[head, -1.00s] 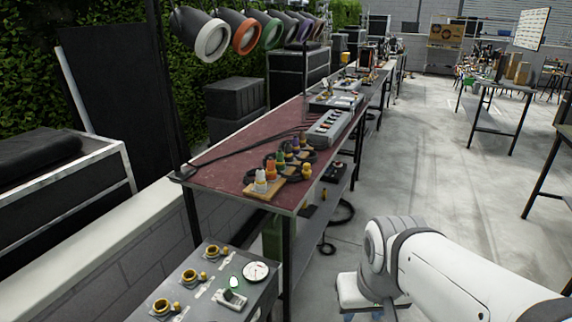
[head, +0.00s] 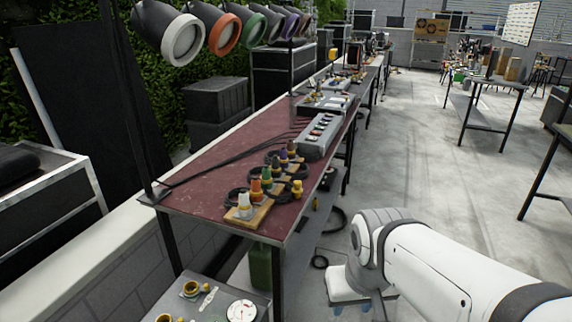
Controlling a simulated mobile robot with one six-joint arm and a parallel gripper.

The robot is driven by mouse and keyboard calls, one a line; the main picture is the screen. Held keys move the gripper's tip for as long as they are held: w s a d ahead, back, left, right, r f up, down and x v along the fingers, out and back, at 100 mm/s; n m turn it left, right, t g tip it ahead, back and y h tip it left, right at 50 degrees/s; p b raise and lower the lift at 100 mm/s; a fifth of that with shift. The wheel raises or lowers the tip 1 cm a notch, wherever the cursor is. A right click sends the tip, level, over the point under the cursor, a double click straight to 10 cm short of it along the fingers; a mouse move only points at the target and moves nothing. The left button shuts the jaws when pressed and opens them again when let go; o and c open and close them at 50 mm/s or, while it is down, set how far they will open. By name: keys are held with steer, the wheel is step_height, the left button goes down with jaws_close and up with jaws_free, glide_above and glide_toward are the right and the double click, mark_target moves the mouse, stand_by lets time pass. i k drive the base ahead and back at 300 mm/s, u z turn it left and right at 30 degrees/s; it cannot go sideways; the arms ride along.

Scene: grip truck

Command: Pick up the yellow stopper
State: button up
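A small yellow stopper-like piece (head: 297,189) stands near the right edge of the dark red table top (head: 215,185), beside a row of coloured plugs on wooden blocks. It is small in the head view, so its details are unclear. My gripper (head: 356,306) is at the lower middle, below my white arm, to the right of the table and apart from it. Only small bluish parts of its end show; whether the fingers are open or shut cannot be made out.
A white plug (head: 245,206) and an orange plug (head: 256,190) lead the row, with black cables around them. A grey switch box (head: 318,135) lies farther back. A low grey surface (head: 262,306) with brass-coloured rings is at the bottom left. Clear floor (head: 425,165) lies to the right.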

mark_target(298, 191)
steer(key=i, duration=0.45)
steer(key=u, duration=0.15)
steer(key=k, duration=0.55)
steer(key=z, duration=1.85)
steer(key=i, duration=1.25)
steer(key=u, duration=2.6)
